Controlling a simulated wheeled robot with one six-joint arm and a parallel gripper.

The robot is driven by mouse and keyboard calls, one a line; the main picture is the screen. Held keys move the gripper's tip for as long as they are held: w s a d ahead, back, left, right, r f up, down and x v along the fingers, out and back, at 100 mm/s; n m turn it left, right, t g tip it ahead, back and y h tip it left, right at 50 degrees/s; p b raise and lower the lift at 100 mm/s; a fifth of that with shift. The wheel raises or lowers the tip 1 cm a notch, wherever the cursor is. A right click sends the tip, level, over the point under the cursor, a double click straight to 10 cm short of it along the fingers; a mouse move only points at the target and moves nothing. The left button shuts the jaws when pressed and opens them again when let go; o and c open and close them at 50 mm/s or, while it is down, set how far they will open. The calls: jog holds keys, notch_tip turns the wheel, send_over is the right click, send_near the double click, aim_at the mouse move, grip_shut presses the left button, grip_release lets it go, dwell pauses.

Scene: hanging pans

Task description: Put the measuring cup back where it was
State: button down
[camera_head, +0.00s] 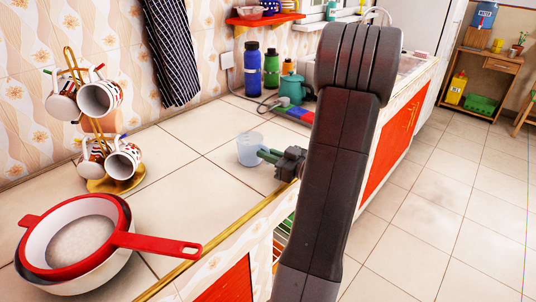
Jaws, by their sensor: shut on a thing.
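The measuring cup (249,149) is a small, pale, see-through cup. It is upright over the tiled counter, in the middle of the head view. My gripper (268,156) reaches it from the right, with its greenish fingers shut on the cup's right side. The part of the cup between the fingers is hidden. I cannot tell whether the cup's base touches the counter. My dark arm covers the counter edge to the right of the gripper.
A gold mug rack (103,184) with several mugs stands at left. A red-handled strainer (90,238) sits in a bowl at front left. Bottles (252,65) and a teal kettle (292,88) stand at the back. Counter tiles around the cup are clear.

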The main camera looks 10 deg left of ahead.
jog(key=shift+f+b, duration=0.2)
jog(key=shift+b, duration=0.15)
jog(key=c, duration=1.5)
grip_release()
jog(key=shift+r, duration=0.15)
jog(key=shift+r+p, duration=0.15)
jog(key=shift+p, duration=0.3)
jog(key=b+v, duration=0.2)
jog(key=v, duration=1)
